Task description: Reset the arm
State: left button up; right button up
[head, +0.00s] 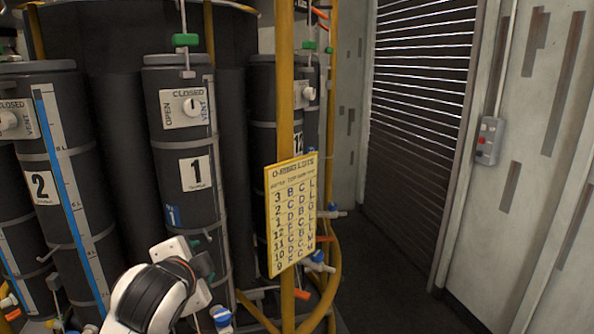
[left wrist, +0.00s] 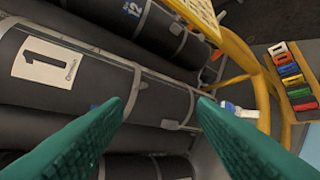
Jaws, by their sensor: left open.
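My left arm (head: 150,297) reaches in at the bottom of the head view, its white and black wrist in front of the lower part of the dark cylinder marked 1 (head: 170,147). In the left wrist view my left gripper (left wrist: 162,103) has its two green fingers spread wide apart with nothing between them. Cylinder 1 (left wrist: 85,80) lies beyond the fingertips there. Whether the fingertips touch it I cannot tell. My fingers are not clearly seen in the head view. My right gripper is in neither view.
Cylinder 2 (head: 68,160) stands at left. A yellow post (head: 285,100) carries a yellow lot-number sign (head: 292,215). Yellow pipes and valves crowd below it. A slatted shutter (head: 420,110) and open floor (head: 395,300) lie right. Coloured blocks (left wrist: 290,70) show in the wrist view.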

pick_arm(q)
jog(key=s+a+f+n+g+h, duration=0.1)
jog(key=s+f+n+g, duration=0.2)
jog(key=s+f, duration=0.75)
jog(key=s+f+n+g, duration=0.35)
jog(key=s+f, duration=0.35)
jog(key=f, duration=0.7)
jog(key=s+a+f+n+g, duration=0.1)
jog(key=s+f+n+g, duration=0.4)
jog(key=s, duration=0.7)
notch_tip(320, 180, down, 32)
jog(key=s+m+b, duration=0.1)
jog(key=s+b, duration=0.1)
jog(key=b, duration=0.3)
jog(key=s+a+f+b, duration=0.3)
jog(key=s+f+b, duration=0.1)
jog(key=s+f, duration=1.2)
notch_tip(320, 180, down, 5)
jog(key=shift+s+a+r, duration=0.2)
jog(key=shift+s, duration=0.05)
